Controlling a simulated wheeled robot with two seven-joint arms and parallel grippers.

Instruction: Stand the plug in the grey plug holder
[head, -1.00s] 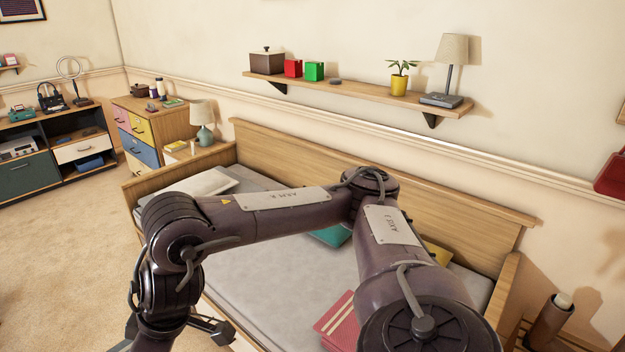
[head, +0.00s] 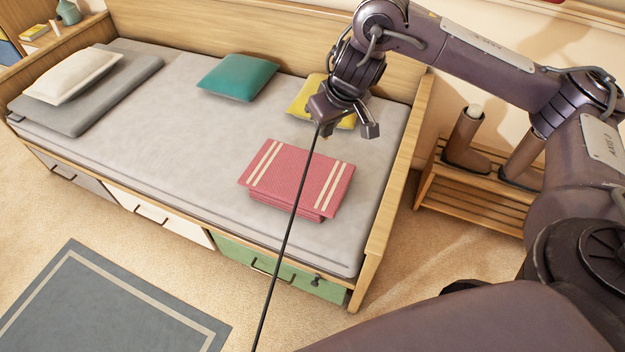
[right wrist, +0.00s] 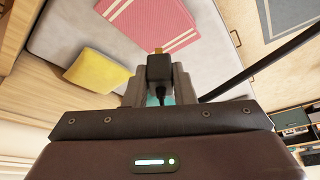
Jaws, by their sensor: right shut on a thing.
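My right gripper (head: 345,128) hangs over the right part of the daybed, close to the yellow cushion. In the right wrist view its fingers (right wrist: 158,85) are shut on the black plug (right wrist: 158,68), whose brass-coloured end points away from the wrist. A black cord leaves the plug's back end. In the head view a thin straight black line (head: 288,225) runs from the gripper down to the bottom edge; I cannot tell whether it is the plug's cord. The plug itself is not clear there. The grey plug holder and my left gripper are in neither view now.
The daybed (head: 180,150) holds a folded red striped blanket (head: 297,178), a yellow cushion (head: 308,100), a teal cushion (head: 237,77) and a white pillow (head: 72,77). A wooden rack (head: 470,200) with boots stands at right. A grey rug (head: 100,305) lies on open carpet at lower left.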

